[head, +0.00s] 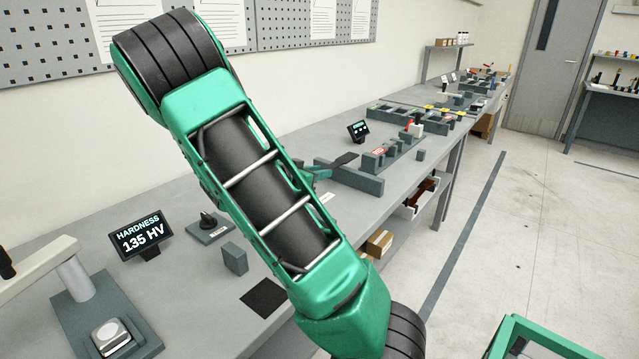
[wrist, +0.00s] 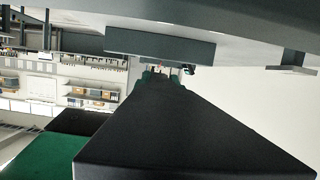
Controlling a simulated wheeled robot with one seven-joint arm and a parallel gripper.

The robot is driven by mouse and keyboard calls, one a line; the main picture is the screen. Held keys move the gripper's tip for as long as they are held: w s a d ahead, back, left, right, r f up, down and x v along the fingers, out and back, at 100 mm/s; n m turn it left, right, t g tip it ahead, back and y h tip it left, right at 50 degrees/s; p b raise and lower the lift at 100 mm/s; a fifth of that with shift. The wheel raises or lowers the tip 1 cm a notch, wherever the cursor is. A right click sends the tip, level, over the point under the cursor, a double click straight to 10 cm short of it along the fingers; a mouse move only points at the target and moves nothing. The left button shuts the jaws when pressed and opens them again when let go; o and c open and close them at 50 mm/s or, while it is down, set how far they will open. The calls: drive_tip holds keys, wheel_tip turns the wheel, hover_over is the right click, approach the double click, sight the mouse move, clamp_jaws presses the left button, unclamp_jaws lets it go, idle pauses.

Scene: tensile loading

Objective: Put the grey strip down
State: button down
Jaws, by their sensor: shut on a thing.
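My gripper (head: 321,172) shows only in part in the head view, past my large green arm, low over the bench beside a long grey block (head: 352,181). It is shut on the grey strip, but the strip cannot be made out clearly. A dark flat piece (head: 345,160) shows just right of the fingers; I cannot tell whether it is the strip or lies on the bench. In the wrist view the fingertips (wrist: 165,71) are small, at the far end of a dark wedge, near a grey block (wrist: 160,44). Contact with the bench cannot be told.
A hardness display (head: 141,234), a knob box (head: 209,227), a small grey block (head: 235,258) and a black mat (head: 262,298) are on the near bench. A red-marked fixture (head: 378,153) and a small display (head: 358,131) stand beyond the gripper. The floor at right is largely clear.

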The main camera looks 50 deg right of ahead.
drive_tip(key=shift+f, duration=1.8)
drive_tip(key=c, duration=1.5)
unclamp_jaws()
drive_tip(key=v, duration=1.2)
drive_tip(key=shift+s, duration=0.15)
